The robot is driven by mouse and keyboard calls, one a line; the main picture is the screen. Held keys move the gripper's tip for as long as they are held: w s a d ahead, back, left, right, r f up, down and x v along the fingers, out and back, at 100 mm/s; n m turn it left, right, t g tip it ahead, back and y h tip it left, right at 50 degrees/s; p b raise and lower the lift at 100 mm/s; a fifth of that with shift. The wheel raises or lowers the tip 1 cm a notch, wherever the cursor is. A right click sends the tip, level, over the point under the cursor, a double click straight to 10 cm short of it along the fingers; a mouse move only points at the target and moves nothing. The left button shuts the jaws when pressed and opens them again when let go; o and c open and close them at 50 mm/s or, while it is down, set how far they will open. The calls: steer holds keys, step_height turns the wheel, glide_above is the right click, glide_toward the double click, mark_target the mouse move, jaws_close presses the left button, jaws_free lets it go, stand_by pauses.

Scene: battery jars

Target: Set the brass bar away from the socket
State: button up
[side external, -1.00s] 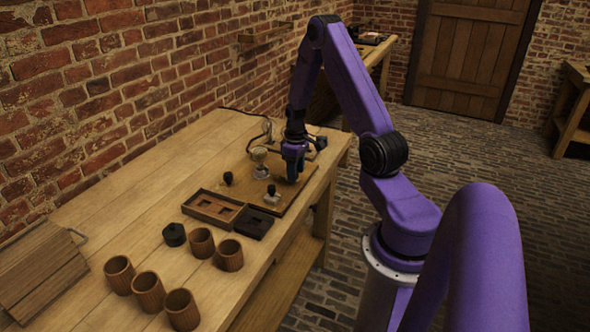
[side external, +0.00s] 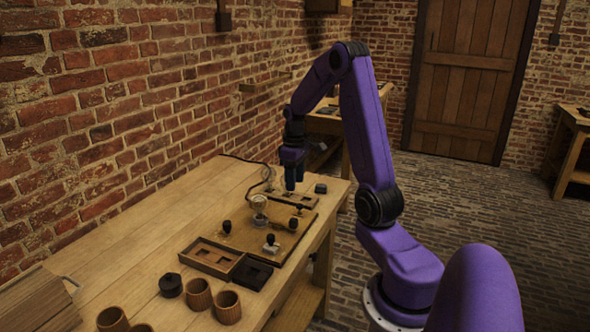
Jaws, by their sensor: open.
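I cannot make out a brass bar for certain, and I cannot tell which recess or fitting is the socket. A pale glass lamp-like piece (side external: 259,203) stands on the board with a wire behind it. I see nothing clearly held between the fingers.
A dark-knobbed piece (side external: 271,243) and a black knob (side external: 227,226) stand on the board. A recessed wooden tray (side external: 207,258) and a black tray (side external: 252,273) lie in front. Several wooden cups (side external: 228,306) and a black jar (side external: 170,285) are nearer.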

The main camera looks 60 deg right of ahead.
steer(key=shift+r, duration=1.55)
steer(key=s+a+r+n, duration=0.2)
steer(key=a+n, duration=0.4)
steer(key=a, duration=1.8)
steer(key=s+a+n, duration=0.3)
steer(key=s+a, duration=0.2)
steer(key=s, duration=0.4)
steer(key=s+a+n, duration=0.3)
steer(key=s+a, duration=0.2)
steer(key=s, duration=0.4)
steer(key=shift+s+a+f+n, duration=0.15)
steer(key=shift+s+n, duration=0.15)
steer(key=shift+s, duration=0.05)
